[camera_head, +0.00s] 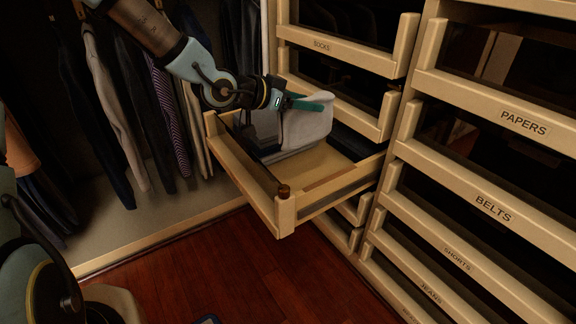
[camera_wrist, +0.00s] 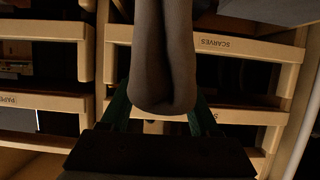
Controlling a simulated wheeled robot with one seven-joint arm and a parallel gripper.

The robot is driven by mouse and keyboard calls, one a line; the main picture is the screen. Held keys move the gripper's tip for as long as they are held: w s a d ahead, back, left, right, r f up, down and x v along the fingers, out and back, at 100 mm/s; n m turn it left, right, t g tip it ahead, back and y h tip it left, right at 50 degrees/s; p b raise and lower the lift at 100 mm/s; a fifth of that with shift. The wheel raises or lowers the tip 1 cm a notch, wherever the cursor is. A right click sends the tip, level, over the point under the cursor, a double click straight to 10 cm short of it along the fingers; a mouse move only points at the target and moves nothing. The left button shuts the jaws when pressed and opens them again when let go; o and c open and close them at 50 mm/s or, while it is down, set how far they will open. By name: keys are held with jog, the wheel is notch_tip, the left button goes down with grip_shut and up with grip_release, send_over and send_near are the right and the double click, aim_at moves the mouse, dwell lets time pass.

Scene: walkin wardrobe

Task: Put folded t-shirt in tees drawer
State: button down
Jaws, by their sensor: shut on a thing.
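The folded t-shirt (camera_head: 306,128) is light grey and hangs from my gripper (camera_head: 305,102), over and partly inside an open wooden drawer (camera_head: 248,178). My gripper's green fingers are shut on the shirt's upper part. In the wrist view the shirt (camera_wrist: 165,60) shows as a thick rounded fold between the two fingers (camera_wrist: 160,112). The shirt's lower edge seems close to the drawer floor, but I cannot tell whether it touches. The open drawer's label is not in view, so its name cannot be read.
A dark item (camera_head: 352,142) lies at the drawer's back right. Hanging clothes (camera_head: 110,110) are at left.

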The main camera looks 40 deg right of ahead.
aim_at(305, 116)
notch_tip(305, 116, down, 4)
jog(key=shift+r+b, duration=0.2)
jog(key=shift+b, duration=1)
notch_tip(305, 116, down, 10)
jog(key=b, duration=0.3)
jog(key=shift+r, duration=0.15)
jog(key=shift+c, duration=0.6)
grip_release()
